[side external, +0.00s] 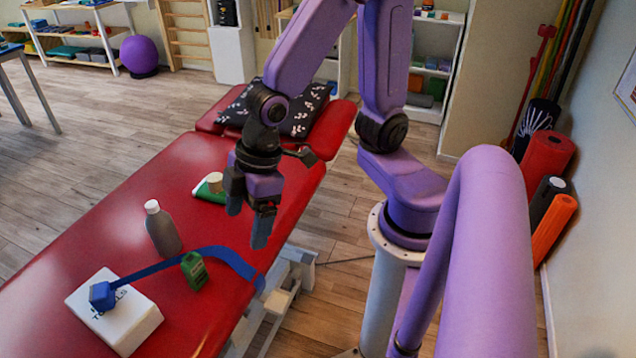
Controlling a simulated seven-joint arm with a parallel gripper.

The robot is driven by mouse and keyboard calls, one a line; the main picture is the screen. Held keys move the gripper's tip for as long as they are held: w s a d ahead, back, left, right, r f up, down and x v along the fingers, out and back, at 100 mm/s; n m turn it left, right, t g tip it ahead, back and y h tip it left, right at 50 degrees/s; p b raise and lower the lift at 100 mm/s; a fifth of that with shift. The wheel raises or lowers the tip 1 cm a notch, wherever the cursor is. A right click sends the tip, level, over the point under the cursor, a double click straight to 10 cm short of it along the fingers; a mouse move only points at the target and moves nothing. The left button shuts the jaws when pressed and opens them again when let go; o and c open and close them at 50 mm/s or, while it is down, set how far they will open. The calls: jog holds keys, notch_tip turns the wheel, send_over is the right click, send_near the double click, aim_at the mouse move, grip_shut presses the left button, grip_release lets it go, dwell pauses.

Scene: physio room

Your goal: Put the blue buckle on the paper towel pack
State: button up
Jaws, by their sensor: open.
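The blue buckle (102,295) rests on the top of the white paper towel pack (131,323), near its left edge. A blue strap (190,256) runs from the buckle across the red table to its right edge, where its blue end (259,283) hangs over. The pack lies flat at the lower left and bears dark lettering, partly covered by the buckle. My gripper (249,222) is open and empty, pointing down above the right side of the table, well away from the buckle and apart from the strap.
A patterned pillow (280,107) is at the table's far end.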

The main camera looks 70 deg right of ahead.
jog(key=s+d+r+n+g+h, duration=0.1)
jog(key=s+d+r+h, duration=0.1)
jog(key=s+d, duration=0.6)
jog(key=shift+s+r+g, duration=0.4)
jog(key=shift+s+r, duration=0.45)
jog(key=shift+s, duration=0.15)
